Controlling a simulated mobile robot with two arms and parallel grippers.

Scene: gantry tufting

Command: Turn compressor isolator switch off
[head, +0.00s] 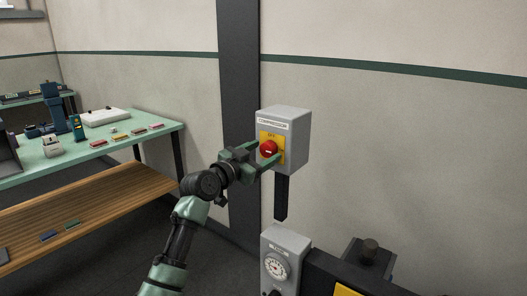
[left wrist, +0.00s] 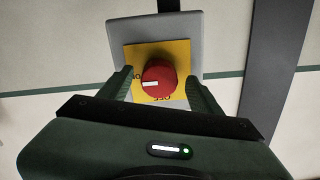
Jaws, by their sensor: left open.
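The compressor isolator is a grey box (head: 293,145) labelled COMPRESSOR, mounted by the dark post, with a yellow plate (head: 263,136) and a red round knob (head: 269,149). In the left wrist view, turned upside down, the knob (left wrist: 159,78) carries a white bar lying level, pointing to the left-side lettering; OFF reads at the plate's lower edge. My left gripper (head: 260,155) is open, its green fingers on both sides of the knob with small gaps visible in the left wrist view (left wrist: 160,80). My right gripper is out of view.
A second grey box with a dial (head: 280,240) stands below the isolator, beside dark equipment (head: 370,252). A green-topped bench (head: 160,130) with several small items stands at left, over a wooden shelf (head: 90,212). The wall to the right is clear.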

